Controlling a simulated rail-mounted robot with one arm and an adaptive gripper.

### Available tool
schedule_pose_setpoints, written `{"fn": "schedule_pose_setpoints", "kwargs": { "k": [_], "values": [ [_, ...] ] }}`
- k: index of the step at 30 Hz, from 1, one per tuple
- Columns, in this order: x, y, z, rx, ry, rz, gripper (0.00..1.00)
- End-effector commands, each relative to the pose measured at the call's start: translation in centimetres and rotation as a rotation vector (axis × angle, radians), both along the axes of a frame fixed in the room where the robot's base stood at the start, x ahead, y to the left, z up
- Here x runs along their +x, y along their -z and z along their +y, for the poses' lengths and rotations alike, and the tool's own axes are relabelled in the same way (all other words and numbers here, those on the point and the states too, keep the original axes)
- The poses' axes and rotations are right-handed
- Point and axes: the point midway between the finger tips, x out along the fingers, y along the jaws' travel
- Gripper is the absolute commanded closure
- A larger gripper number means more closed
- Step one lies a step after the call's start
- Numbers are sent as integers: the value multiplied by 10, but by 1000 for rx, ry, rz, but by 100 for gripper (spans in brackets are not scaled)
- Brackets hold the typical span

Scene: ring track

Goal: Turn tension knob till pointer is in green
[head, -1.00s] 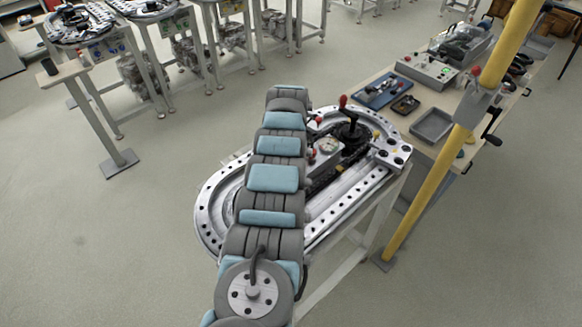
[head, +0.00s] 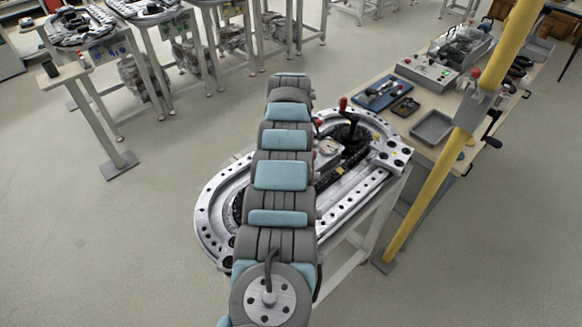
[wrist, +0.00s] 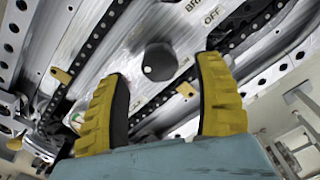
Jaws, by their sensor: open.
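My gripper (wrist: 160,80) shows in the wrist view as two yellow-backed fingers with dark inner pads. It is open and empty. A dark round knob (wrist: 159,62) with a white dot on its face appears between and beyond the fingertips, on a pale metal plate. The fingers do not visibly touch it, and no label showing it is the tension knob can be read. In the head view a small round dial (head: 328,147) sits on the ring track just right of my arm. Its pointer and green zone are too small to read. My gripper is hidden in the head view.
The ring track (head: 350,205) stands on a light frame, with a red-topped lever (head: 342,103) near the dial. A yellow post (head: 425,190) and a workbench (head: 412,98) with trays stand to the right.

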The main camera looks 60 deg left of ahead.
Motion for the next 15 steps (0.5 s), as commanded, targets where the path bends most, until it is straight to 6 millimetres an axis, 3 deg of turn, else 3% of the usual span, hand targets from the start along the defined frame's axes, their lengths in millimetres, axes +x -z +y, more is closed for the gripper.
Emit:
{"fn": "schedule_pose_setpoints", "kwargs": {
  "k": [6,15],
  "values": [
    [1,-44,0,1,-1,-2,31],
    [0,-75,0,-1,-1,-1,31]
  ]
}}
